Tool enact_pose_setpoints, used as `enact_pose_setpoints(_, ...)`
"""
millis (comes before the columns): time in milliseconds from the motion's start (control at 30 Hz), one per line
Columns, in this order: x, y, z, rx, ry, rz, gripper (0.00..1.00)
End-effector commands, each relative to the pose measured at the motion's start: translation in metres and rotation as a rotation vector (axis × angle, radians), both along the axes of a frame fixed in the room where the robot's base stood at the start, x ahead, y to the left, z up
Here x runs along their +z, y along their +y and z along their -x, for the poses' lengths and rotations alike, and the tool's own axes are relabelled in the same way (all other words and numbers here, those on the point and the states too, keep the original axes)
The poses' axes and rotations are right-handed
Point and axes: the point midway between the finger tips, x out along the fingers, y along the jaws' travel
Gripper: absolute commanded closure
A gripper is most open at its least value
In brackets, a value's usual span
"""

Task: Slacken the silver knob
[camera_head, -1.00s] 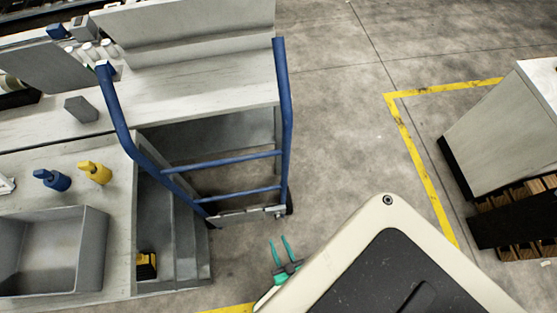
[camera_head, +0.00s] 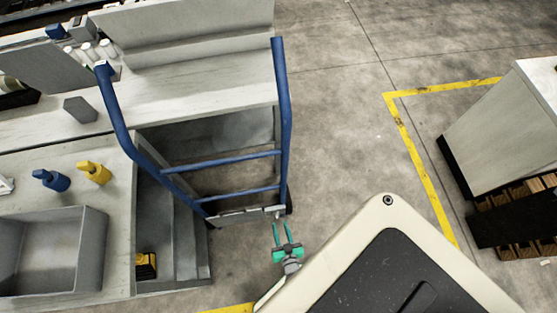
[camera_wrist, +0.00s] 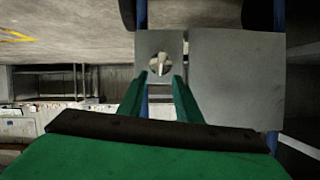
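The silver knob (camera_wrist: 159,64) shows in the wrist view on a grey metal plate, just beyond my fingertips and roughly centred between them. In the head view a small silver part (camera_head: 281,211) shows at the lower right of the blue hand truck (camera_head: 285,130). My gripper (camera_head: 281,226) has green fingers, held apart, pointing toward that part. In the wrist view my gripper (camera_wrist: 158,88) is open and empty, with a finger on either side of the line to the knob. The remaining distance to the knob is hard to judge.
A grey workbench (camera_head: 190,100) stands behind the hand truck. Blue and yellow bottles (camera_head: 95,172) and a grey bin (camera_head: 85,245) are at left. A grey cabinet (camera_head: 500,130) stands at right. The concrete floor (camera_head: 350,130) between is clear.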

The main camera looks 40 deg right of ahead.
Motion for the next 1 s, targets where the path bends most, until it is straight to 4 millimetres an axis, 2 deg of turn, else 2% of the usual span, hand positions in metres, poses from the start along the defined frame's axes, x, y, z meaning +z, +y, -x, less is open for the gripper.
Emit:
enact_pose_setpoints(100, -0.006, -0.007, -0.014, 0.0, 0.0, -0.001, 0.69)
enact_pose_setpoints(333, -0.013, -0.016, -0.029, -0.002, 0.001, 0.001, 0.69)
enact_pose_setpoints(800, -0.016, -0.02, -0.033, -0.004, 0.001, 0.0, 0.69)
enact_pose_setpoints(867, -0.016, -0.02, -0.033, -0.004, 0.001, 0.0, 0.81)
enact_pose_setpoints(933, -0.016, -0.02, -0.033, -0.004, 0.001, 0.0, 0.97)
enact_pose_setpoints(1000, -0.016, -0.019, -0.033, -0.004, 0.001, 0.0, 1.0)
